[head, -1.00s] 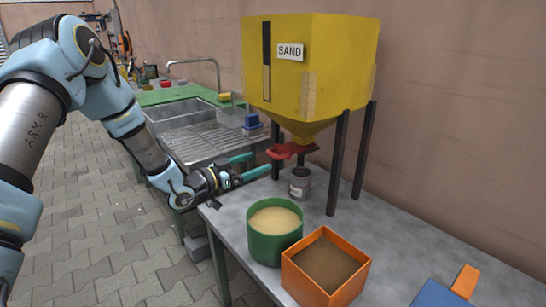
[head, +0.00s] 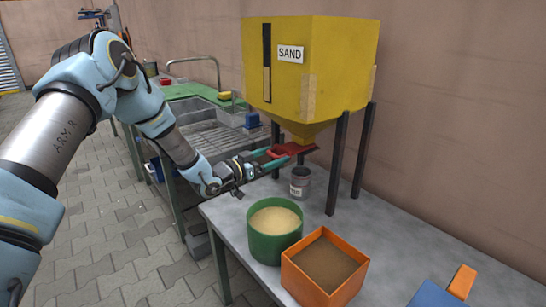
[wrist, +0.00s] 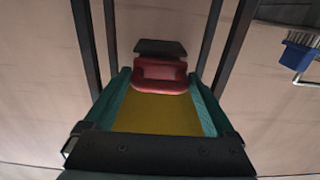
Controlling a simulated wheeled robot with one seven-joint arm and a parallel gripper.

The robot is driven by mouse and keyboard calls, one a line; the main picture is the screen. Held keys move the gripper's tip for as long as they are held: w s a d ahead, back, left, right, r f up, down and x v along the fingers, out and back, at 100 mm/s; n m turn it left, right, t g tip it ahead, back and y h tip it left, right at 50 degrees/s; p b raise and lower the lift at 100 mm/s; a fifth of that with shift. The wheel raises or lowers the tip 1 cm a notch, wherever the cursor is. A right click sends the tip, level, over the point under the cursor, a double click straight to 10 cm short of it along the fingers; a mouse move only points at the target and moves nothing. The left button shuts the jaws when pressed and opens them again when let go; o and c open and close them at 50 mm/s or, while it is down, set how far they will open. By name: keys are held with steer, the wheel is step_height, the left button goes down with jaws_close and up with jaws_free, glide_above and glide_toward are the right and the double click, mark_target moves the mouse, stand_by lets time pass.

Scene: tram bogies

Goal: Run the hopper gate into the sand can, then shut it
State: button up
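The yellow hopper (head: 310,70) labelled SAND stands on dark legs on the grey bench. Its red gate handle (head: 292,149) sticks out under the funnel. A small grey can with a label (head: 300,184) stands on the bench below the outlet; its inside looks dark and I cannot see any sand level. My gripper (head: 272,157) is at the handle, fingers pointing toward it. In the wrist view, my open gripper (wrist: 159,76) has its teal fingertips on either side of the red handle (wrist: 160,80), with no clear contact. No falling sand shows.
A green tub of pale sand (head: 275,246) and an orange box of brown material (head: 295,275) stand at the bench front. A blue object with an orange part (head: 440,294) lies at the lower right. A sink (head: 190,110) is behind my arm.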

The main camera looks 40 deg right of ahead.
steer(key=shift+s, duration=0.2)
jaws_close()
steer(key=shift+a+b, duration=0.45)
steer(key=shift+a, duration=0.55)
steer(key=shift+o, duration=1.6)
jaws_free()
steer(key=shift+w, duration=0.1)
